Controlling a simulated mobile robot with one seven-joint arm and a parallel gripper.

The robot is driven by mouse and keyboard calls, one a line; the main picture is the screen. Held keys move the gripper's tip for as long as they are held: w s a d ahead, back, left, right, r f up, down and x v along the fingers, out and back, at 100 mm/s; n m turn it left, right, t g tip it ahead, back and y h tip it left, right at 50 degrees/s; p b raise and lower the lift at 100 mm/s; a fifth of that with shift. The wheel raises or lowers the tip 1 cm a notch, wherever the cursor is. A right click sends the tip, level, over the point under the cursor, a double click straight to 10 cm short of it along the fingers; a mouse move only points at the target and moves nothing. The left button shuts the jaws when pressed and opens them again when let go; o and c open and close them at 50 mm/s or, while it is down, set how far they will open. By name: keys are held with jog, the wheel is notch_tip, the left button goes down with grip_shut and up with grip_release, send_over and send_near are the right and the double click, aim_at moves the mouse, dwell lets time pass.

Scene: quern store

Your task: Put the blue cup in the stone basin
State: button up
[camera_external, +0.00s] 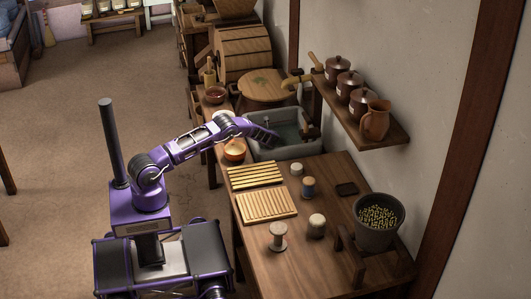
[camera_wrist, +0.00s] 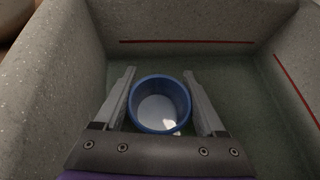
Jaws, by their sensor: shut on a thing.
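The blue cup (camera_wrist: 160,104), round with a pale inside, sits between the two fingers of my gripper (camera_wrist: 159,74) in the wrist view. My gripper is shut on it. The grey speckled stone basin (camera_wrist: 70,60) surrounds them, its walls rising at the left, far side and right. I cannot tell whether the cup touches the basin floor. In the external view my gripper (camera_external: 272,137) reaches over the left side of the stone basin (camera_external: 290,153); the cup is hidden there.
Slatted wooden racks (camera_external: 266,206), small spool-like pieces (camera_external: 278,237) and a dark pot (camera_external: 377,226) stand on the wooden table in front of the basin. An orange bowl (camera_external: 234,150) is left of it. A wall shelf (camera_external: 365,118) with lidded jars and a jug overhangs the right.

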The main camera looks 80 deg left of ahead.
jog(key=shift+f+b, duration=0.4)
jog(key=shift+f, duration=0.05)
jog(key=shift+f, duration=0.1)
jog(key=shift+s+d+f, duration=0.1)
jog(key=shift+s, duration=0.05)
jog(key=o, duration=1.4)
jog(key=shift+f, duration=0.25)
jog(key=shift+r+p, duration=0.8)
jog(key=v, duration=0.3)
jog(key=shift+d, duration=0.3)
jog(key=r, duration=0.4)
jog(key=r+p, duration=0.1)
jog(key=r, duration=0.2)
jog(key=shift+a, duration=0.35)
jog(key=shift+r, duration=0.1)
